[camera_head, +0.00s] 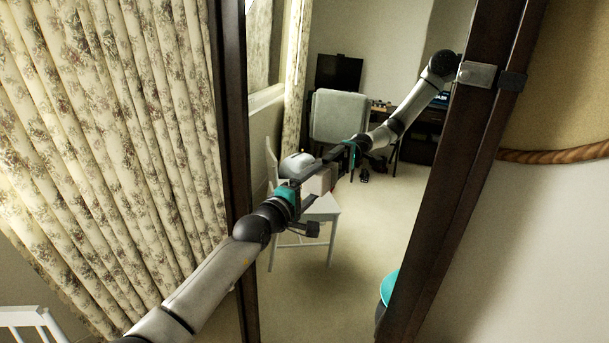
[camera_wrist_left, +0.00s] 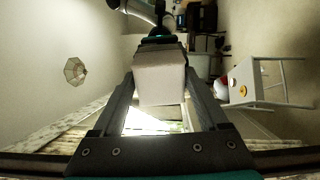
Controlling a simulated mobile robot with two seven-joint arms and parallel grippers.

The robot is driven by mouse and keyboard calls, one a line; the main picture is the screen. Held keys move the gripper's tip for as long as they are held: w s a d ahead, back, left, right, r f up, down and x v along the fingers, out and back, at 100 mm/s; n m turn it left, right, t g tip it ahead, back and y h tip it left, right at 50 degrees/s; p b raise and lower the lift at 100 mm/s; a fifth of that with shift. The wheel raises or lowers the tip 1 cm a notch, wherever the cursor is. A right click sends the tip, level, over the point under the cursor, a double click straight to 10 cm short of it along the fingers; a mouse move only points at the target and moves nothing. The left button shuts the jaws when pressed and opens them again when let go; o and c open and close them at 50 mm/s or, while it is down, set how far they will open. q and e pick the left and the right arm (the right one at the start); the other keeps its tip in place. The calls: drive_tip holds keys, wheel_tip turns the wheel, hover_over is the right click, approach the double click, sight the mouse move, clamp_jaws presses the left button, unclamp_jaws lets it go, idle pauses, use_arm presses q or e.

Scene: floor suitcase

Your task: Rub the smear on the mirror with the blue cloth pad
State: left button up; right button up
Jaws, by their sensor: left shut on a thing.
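The mirror (camera_head: 400,235) stands tilted in a dark wooden frame and reflects the room. My left arm reaches in from the lower left, and its gripper (camera_head: 314,184) is at the glass, with its reflection running up to the right. In the left wrist view, the gripper (camera_wrist_left: 160,88) is shut on a pale block-shaped pad (camera_wrist_left: 160,72). The pad (camera_head: 318,180) looks whitish rather than blue in these views. I cannot tell whether it touches the glass. I cannot make out the smear. My right gripper is not in view.
The dark mirror frame (camera_head: 462,170) borders the glass on the right, with a metal clamp (camera_head: 477,74) on it. A floral curtain (camera_head: 110,130) hangs on the left. A rope (camera_head: 555,153) crosses the right wall. A white chair back (camera_head: 30,322) stands lower left.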

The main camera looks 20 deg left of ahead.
use_arm(q)
drive_tip(key=shift+d, duration=0.3)
drive_tip(key=shift+w+a+f+b, duration=0.1)
drive_tip(key=shift+a+b, duration=0.35)
drive_tip(key=shift+a, duration=0.2)
drive_tip(key=shift+w+a+f+b, duration=0.1)
drive_tip(key=shift+a+b, duration=0.35)
drive_tip(key=shift+a, duration=0.2)
drive_tip(key=shift+w+a+r+b, duration=0.1)
drive_tip(key=shift+a+r+b, duration=0.15)
drive_tip(key=shift+a, duration=0.25)
drive_tip(key=a+b, duration=0.3)
drive_tip(key=shift+w+a+b, duration=0.25)
drive_tip(key=shift+w+b, duration=0.05)
drive_tip(key=shift+b, duration=0.1)
drive_tip(key=shift+r, duration=0.1)
